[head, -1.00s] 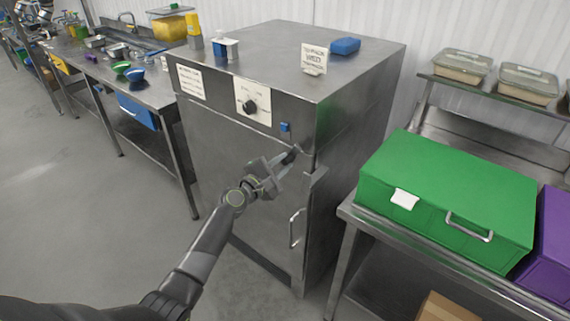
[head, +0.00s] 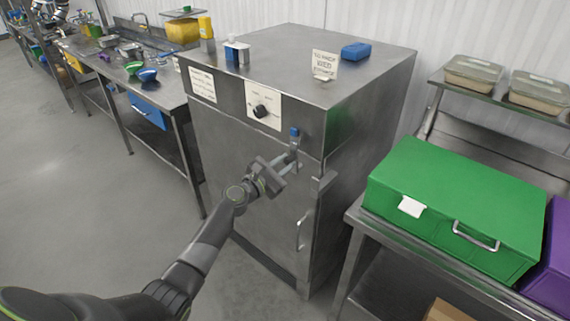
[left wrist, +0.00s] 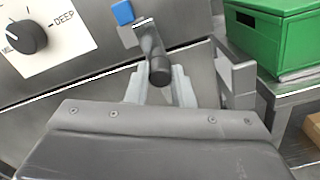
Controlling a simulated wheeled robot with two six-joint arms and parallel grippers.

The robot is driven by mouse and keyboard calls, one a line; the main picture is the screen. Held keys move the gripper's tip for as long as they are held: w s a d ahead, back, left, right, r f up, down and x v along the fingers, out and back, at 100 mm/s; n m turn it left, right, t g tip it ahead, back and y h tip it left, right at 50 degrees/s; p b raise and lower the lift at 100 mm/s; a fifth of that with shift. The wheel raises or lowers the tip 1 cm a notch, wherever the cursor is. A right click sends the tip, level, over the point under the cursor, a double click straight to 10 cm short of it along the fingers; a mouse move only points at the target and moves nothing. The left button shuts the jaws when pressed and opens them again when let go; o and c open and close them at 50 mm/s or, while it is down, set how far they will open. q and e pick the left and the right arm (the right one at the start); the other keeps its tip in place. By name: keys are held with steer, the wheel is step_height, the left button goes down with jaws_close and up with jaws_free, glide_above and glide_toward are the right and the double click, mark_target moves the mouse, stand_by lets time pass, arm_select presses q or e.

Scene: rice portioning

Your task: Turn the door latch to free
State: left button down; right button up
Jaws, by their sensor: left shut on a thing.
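The door latch (left wrist: 152,50) is a dark round handle on a small metal lever at the upper right of the steel cabinet's door (head: 243,165). A blue piece (head: 294,131) sits just above the lever and also shows in the left wrist view (left wrist: 123,12). My left gripper (head: 291,160) is at the latch, with its fingers on both sides of the handle (left wrist: 160,78), shut on it. The lever hangs roughly downward in the head view, partly hidden by the fingers. My right gripper is not in view.
A vertical door handle (head: 301,230) is below the latch. A dial (head: 260,111) is on the panel to the left. A green box (head: 455,200) stands on a steel table close on the right. A sink counter (head: 160,90) is at the left. The floor in front is clear.

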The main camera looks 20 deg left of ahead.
arm_select(q)
steer(key=c, duration=1.3)
jaws_free()
steer(key=shift+a, duration=0.1)
steer(key=shift+o, duration=0.2)
steer(key=shift+s+a, duration=0.15)
steer(key=shift+s, duration=0.3)
steer(key=v, duration=1.6)
steer(key=shift+s+b, duration=0.2)
steer(key=shift+b, duration=0.15)
